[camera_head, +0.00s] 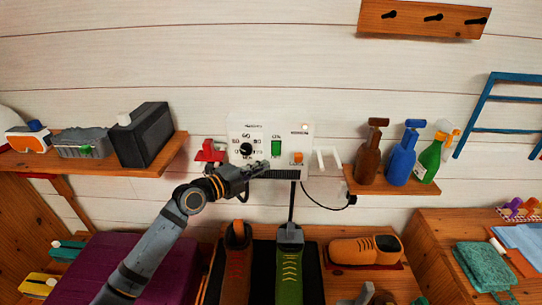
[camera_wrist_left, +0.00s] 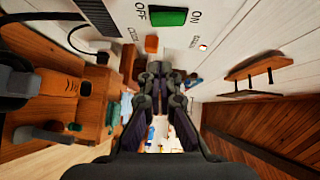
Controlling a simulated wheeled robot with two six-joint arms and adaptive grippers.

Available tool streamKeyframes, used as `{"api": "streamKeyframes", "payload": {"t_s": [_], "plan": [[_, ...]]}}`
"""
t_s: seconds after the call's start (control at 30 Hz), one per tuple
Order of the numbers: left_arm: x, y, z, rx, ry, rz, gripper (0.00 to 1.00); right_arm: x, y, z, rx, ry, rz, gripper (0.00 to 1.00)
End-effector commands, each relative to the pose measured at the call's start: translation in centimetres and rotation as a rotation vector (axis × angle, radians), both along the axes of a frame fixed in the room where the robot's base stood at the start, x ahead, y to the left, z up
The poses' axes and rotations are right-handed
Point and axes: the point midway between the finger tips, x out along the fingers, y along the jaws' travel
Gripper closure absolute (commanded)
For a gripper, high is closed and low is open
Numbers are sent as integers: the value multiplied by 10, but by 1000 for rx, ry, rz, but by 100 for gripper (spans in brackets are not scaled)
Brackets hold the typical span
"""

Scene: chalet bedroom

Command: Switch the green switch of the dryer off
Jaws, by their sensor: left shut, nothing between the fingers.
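The dryer is a white box (camera_head: 262,130) on the plank wall, with a black knob on its left half. Its green switch (camera_head: 276,147) is right of the knob; it also shows in the left wrist view (camera_wrist_left: 168,16), between the printed words ON and OFF. I cannot tell which way it is pressed. A small lamp (camera_head: 305,127) looks bright. My left gripper (camera_head: 262,167) is shut and empty, at the dryer's lower front, just below and left of the switch. In the wrist view its fingertips (camera_wrist_left: 158,68) point toward the panel's lower area. My right gripper is not identifiable.
An orange button (camera_head: 297,158) is right of the switch. Shelves flank the dryer, with a black box (camera_head: 143,134) left and spray bottles (camera_head: 401,154) right. Boots (camera_head: 289,265) and an orange shoe (camera_head: 365,249) stand below. A cable hangs under the dryer.

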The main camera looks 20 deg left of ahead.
Motion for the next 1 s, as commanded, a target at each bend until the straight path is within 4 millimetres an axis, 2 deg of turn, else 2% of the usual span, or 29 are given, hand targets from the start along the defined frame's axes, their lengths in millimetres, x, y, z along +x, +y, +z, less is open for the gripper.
{"api": "streamKeyframes", "payload": {"t_s": [0.03,0.2,0.4,0.57,0.87,1.0], "plan": [[7,-5,5,-10,-1,-1,100,0,-1,7,-1,0,0,100],[35,-23,2,-9,2,-4,100,0,-1,22,-2,-1,1,100],[62,-11,-5,-2,2,-2,100,1,-2,32,-2,-1,1,100],[70,-9,-8,-1,1,-3,100,1,-2,34,-2,-1,1,100],[70,-8,-9,0,1,-2,100,1,1,33,1,-1,-1,100],[71,-8,-16,4,-11,-2,100,0,2,17,2,-1,-1,100]]}}
